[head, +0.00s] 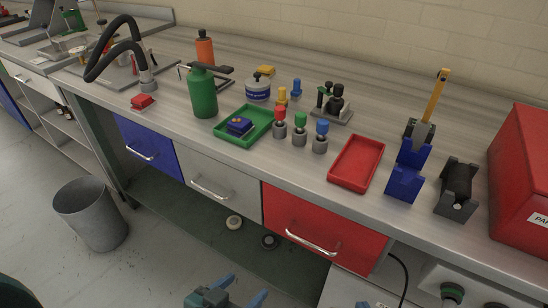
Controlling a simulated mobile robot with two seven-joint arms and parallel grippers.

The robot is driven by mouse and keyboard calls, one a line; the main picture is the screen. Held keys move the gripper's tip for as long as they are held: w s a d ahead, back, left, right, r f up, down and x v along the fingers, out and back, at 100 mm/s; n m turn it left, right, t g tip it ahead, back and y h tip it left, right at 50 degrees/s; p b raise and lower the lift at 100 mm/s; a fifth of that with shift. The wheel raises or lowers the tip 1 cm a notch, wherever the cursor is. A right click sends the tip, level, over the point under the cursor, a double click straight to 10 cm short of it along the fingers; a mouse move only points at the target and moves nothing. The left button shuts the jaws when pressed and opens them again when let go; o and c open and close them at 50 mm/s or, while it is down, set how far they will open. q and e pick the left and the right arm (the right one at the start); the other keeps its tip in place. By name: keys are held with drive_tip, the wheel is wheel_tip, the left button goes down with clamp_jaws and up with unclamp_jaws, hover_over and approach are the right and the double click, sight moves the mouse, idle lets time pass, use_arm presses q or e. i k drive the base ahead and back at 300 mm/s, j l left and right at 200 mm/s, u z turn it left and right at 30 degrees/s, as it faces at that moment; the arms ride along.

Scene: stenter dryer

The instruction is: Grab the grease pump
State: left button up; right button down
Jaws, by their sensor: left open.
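A green bottle (203,94) with a black top and a dark lever stands upright on the workbench, left of the green tray; it looks like the grease pump. My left gripper (248,285) is at the bottom edge of the head view, in front of the bench and well apart from the bottle. Its two blue fingers are spread with nothing between them. Only a small bluish tip of my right gripper (362,304) shows at the bottom edge; the rest is out of frame.
Near the bottle are a black curved faucet (147,80), an orange bottle (205,50), a white-blue jar (258,88) and a green tray (226,137). A red tray (356,163) and blue holder (405,180) stand right. Drawers line the front; a bin (92,214) stands left.

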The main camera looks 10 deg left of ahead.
sight(202, 88)
drive_tip(key=k, duration=0.95)
